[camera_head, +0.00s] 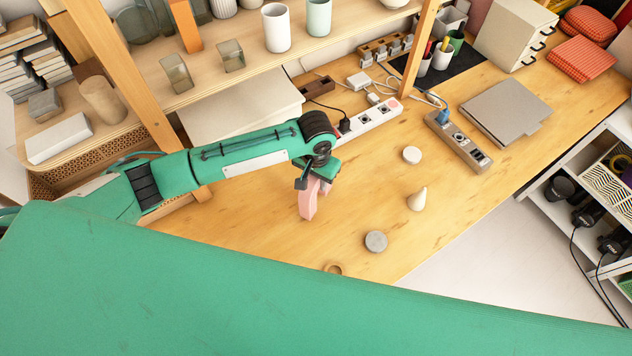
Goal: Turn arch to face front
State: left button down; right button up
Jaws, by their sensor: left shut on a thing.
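The pink arch (307,203) is under my left gripper (318,181), near the middle of the wooden table (260,232). My left gripper is shut on the arch from above. One pink leg shows at the front and a smaller pink part shows to its right. The gripper hides the top of the arch. I cannot tell whether its feet touch the table. My right gripper is not in view.
A white disc (412,155), a cream cone (417,199), a grey disc (376,241) and a partly hidden wooden ring (333,268) are to the right and front. Power strips (458,140) and a grey laptop-like slab (505,113) lie behind. A shelf (200,85) with cups stands at the back left.

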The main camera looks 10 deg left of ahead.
pick_arm(q)
jog(key=shift+f+m+b, duration=0.2)
jog(key=shift+m+b, duration=0.6)
jog(key=shift+b, duration=0.2)
jog(key=shift+r+m+p, duration=0.3)
jog(key=shift+r+p, duration=0.05)
jog(key=m+p, duration=0.1)
jog(key=m, duration=0.2)
jog(key=shift+p, duration=0.35)
jog(key=shift+f, duration=0.9)
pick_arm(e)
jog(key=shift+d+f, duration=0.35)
pick_arm(q)
jog(key=shift+f, duration=0.25)
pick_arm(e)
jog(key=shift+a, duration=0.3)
pick_arm(q)
jog(key=c, duration=1)
grip_release()
jog(key=shift+o, duration=0.2)
jog(key=shift+b, duration=0.3)
